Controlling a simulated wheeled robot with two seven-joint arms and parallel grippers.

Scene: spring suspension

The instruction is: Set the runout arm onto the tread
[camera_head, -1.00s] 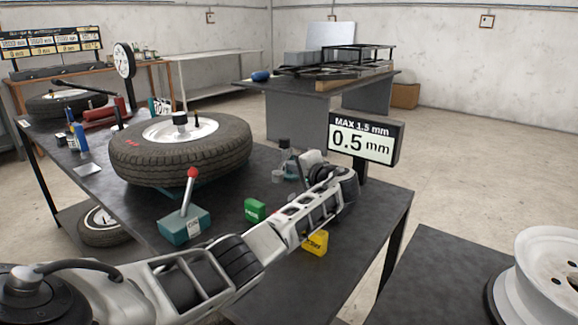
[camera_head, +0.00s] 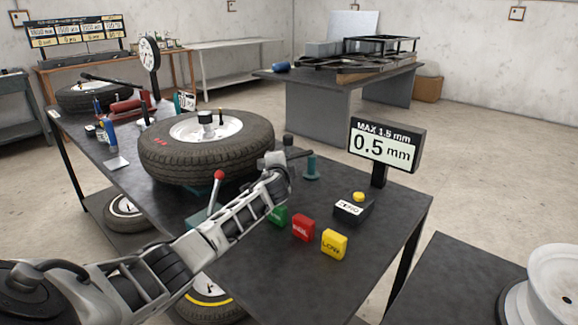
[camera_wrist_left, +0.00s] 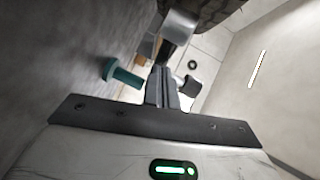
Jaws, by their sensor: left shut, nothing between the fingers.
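My left gripper (camera_head: 290,158) is at the tyre's right side, close to the post. In the left wrist view its fingers (camera_wrist_left: 161,88) are shut and empty. A grey block (camera_wrist_left: 180,25) shows beside the tread there; I cannot tell whether they touch, or which part is the runout arm. My right gripper is out of view.
A display (camera_head: 384,147) reads 0.5 mm, MAX 1.5 mm. A box with a yellow button (camera_head: 352,209), and green (camera_head: 277,214), red (camera_head: 303,227) and yellow (camera_head: 334,244) blocks, stand on the bench. A red-knobbed lever (camera_head: 218,178) is partly behind my left arm.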

